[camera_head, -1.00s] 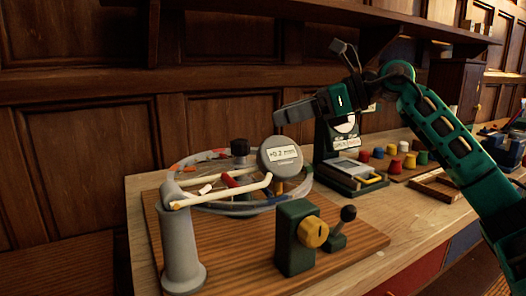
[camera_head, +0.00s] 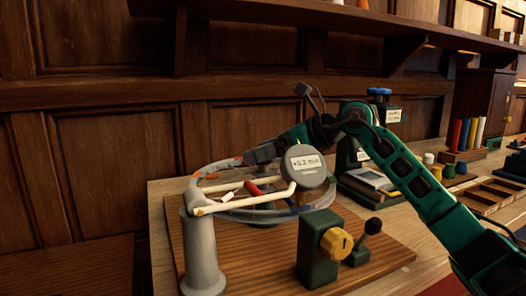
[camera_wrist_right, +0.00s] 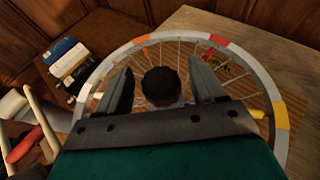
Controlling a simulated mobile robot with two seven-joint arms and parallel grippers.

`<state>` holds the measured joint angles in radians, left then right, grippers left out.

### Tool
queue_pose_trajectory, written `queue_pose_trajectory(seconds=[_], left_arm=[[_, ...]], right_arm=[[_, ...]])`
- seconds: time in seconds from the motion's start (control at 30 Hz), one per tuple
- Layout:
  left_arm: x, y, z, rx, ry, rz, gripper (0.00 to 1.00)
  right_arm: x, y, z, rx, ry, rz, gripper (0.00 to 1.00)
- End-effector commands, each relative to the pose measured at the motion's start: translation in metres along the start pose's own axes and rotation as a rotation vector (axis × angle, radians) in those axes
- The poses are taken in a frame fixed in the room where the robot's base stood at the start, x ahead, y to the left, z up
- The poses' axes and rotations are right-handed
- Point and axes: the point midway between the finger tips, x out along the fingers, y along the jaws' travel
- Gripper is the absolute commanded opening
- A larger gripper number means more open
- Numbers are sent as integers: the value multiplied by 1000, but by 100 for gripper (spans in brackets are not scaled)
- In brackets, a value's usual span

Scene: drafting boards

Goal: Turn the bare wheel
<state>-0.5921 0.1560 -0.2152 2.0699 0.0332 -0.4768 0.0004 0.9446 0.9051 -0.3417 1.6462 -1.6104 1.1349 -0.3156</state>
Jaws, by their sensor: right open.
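The bare wheel (camera_head: 270,214) lies flat above the wooden board, its thin spokes and colour-marked rim also showing in the right wrist view (camera_wrist_right: 265,82). A black knob (camera_wrist_right: 160,82) stands at its hub. My right gripper (camera_head: 256,155) is over the hub, behind the round gauge (camera_head: 305,163) reading +0.2 mm. In the wrist view my right gripper (camera_wrist_right: 160,66) is open, with the knob between its two fingers. Whether either finger touches the knob I cannot tell. In the head view the knob is hidden. My left gripper is not in view.
A grey post (camera_head: 202,252) with cream arms stands at the wheel's near left. A green block with a yellow knob (camera_head: 336,242) and a small black-knobbed lever (camera_head: 369,233) stand at the front.

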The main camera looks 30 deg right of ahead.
Motion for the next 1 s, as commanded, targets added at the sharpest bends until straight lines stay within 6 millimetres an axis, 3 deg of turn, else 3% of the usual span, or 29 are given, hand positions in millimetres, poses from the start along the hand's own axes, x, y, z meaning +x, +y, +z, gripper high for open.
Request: queue_pose_trajectory(seconds=[0.33,1.0], left_arm=[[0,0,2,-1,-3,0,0],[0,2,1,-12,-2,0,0]], right_arm=[[4,0,0,0,0,0,68],[4,0,0,0,0,0,4]])
